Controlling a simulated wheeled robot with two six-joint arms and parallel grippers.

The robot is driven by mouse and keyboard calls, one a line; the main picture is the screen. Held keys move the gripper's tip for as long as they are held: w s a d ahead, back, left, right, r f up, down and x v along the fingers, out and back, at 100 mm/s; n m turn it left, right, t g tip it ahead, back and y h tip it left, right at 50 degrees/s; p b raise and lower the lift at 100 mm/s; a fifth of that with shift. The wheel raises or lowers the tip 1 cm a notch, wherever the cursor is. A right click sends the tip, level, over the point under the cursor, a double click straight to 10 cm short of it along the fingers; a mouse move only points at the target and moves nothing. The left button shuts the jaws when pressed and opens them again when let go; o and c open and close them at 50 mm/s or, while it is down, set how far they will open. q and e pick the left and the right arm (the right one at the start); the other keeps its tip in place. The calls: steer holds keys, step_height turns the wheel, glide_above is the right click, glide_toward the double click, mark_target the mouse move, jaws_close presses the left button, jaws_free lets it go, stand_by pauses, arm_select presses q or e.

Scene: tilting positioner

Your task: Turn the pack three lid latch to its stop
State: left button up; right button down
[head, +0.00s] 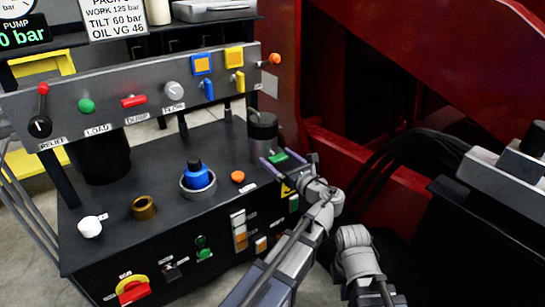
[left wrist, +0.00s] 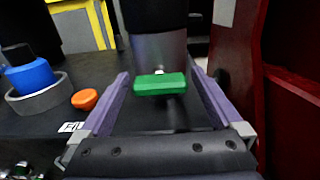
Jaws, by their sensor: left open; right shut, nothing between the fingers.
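A green bar handle, likely the lid latch, (head: 278,157) sits on a short stem at the base of a grey canister with a dark top (head: 262,130), at the right end of the black bench. In the left wrist view the green bar (left wrist: 160,84) lies roughly level in front of the canister (left wrist: 158,50). My left gripper (head: 288,158) is open, its purple fingers on either side of the bar. Gaps show between the bar and both fingers. No label naming pack three is readable on it. My right gripper's fingers do not show.
The bench top also bears a blue knob in a grey ring (head: 198,178), an orange button (head: 237,177), a brass ring (head: 144,207) and a white knob (head: 90,227). A control panel (head: 140,95) stands behind. A red steel frame (head: 400,60) rises close on the right.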

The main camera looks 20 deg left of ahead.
arm_select(q)
steer(key=shift+c, duration=0.2)
steer(key=c, duration=1.3)
steer(key=shift+o, duration=0.2)
steer(key=shift+n, duration=0.3)
steer(key=n, duration=0.3)
steer(key=shift+n, duration=0.4)
steer(key=n, duration=0.4)
steer(key=shift+n, duration=0.3)
steer(key=n, duration=0.8)
steer(key=shift+n, duration=0.3)
steer(key=shift+s+n, duration=0.1)
steer(key=shift+n, duration=0.2)
